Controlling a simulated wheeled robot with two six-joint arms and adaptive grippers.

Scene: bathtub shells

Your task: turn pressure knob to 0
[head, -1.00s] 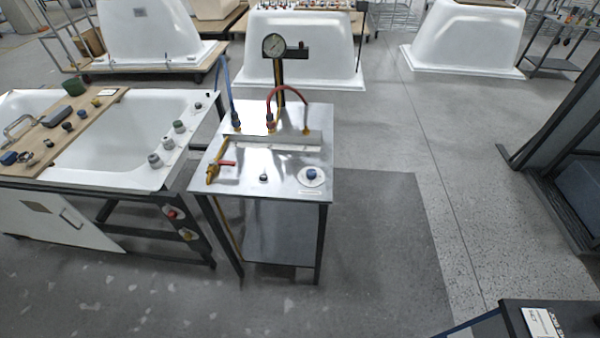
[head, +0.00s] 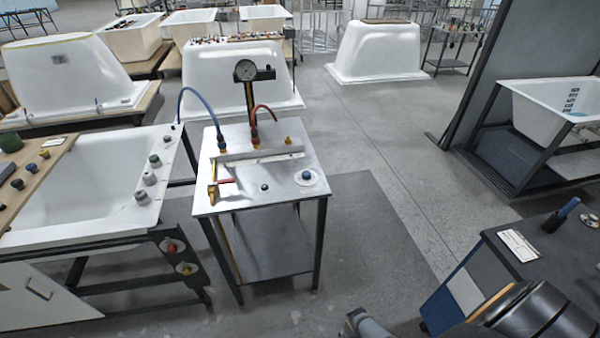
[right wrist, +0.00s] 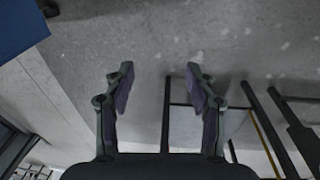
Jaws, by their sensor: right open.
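A steel test table (head: 232,182) stands in the middle of the head view. On its top, near the front right corner, is a blue knob (head: 306,174) on a round white dial plate; its setting is too small to read. A pressure gauge (head: 246,70) stands on a post at the table's back. My right gripper (right wrist: 160,85) is open and empty in the right wrist view, above the floor and apart from the knob. The knob does not show in that view. My left gripper is not in view.
A white bathtub (head: 85,190) in a dark frame stands left of the table. A dark cabinet (head: 560,250) with a blue-handled item is at the lower right. Blue and red hoses rise from the tabletop. The floor (head: 385,225) right of the table is clear.

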